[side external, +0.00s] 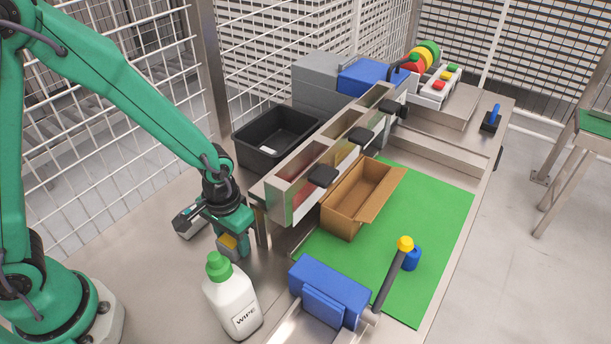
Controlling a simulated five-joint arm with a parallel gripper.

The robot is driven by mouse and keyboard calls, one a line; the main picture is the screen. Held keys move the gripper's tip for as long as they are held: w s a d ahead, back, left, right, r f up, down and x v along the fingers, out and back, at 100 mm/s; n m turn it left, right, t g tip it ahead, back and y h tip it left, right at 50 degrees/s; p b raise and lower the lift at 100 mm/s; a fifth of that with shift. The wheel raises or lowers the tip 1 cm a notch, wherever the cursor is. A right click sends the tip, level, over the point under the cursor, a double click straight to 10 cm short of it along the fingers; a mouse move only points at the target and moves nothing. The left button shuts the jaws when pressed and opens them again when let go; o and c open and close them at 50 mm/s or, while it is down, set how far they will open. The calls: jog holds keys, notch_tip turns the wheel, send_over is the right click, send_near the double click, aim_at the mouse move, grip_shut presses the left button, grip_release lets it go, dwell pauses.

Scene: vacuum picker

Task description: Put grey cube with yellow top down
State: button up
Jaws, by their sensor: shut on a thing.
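My gripper (234,239) is at the left of the bench, behind the white wipe bottle. It is shut on the grey cube with yellow top (228,242). The cube is partly hidden by the fingers. I cannot tell whether its underside touches the metal table (150,240) or hangs just above it.
The white wipe bottle with a green cap (232,297) stands close in front of my gripper. A black bin (242,150) is behind it. To the right are a divided metal rack (295,195), an open cardboard box (347,219) on a green mat (445,215), and a blue clamp (330,290).

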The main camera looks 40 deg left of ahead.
aim_at(231, 238)
jog(key=o, duration=1)
jog(key=shift+r, duration=0.15)
notch_tip(231, 238, up, 12)
jog(key=shift+r, duration=0.1)
dwell(0.6)
jog(key=s+a+r+t, duration=0.1)
jog(key=s+a+r, duration=0.1)
jog(key=a+r, duration=0.1)
jog(key=s+a+r+t, duration=0.2)
jog(key=s+a+r, duration=0.1)
jog(key=a+r, duration=0.1)
jog(key=s+a+r+t, duration=0.2)
jog(key=a+r, duration=0.1)
jog(key=r, duration=0.1)
jog(key=shift+s+a, duration=0.2)
jog(key=shift+s, duration=0.15)
jog(key=shift+o, duration=0.3)
jog(key=shift+s+a+r+t, duration=0.2)
jog(key=shift+s+a+t, duration=0.1)
jog(key=shift+s, duration=0.15)
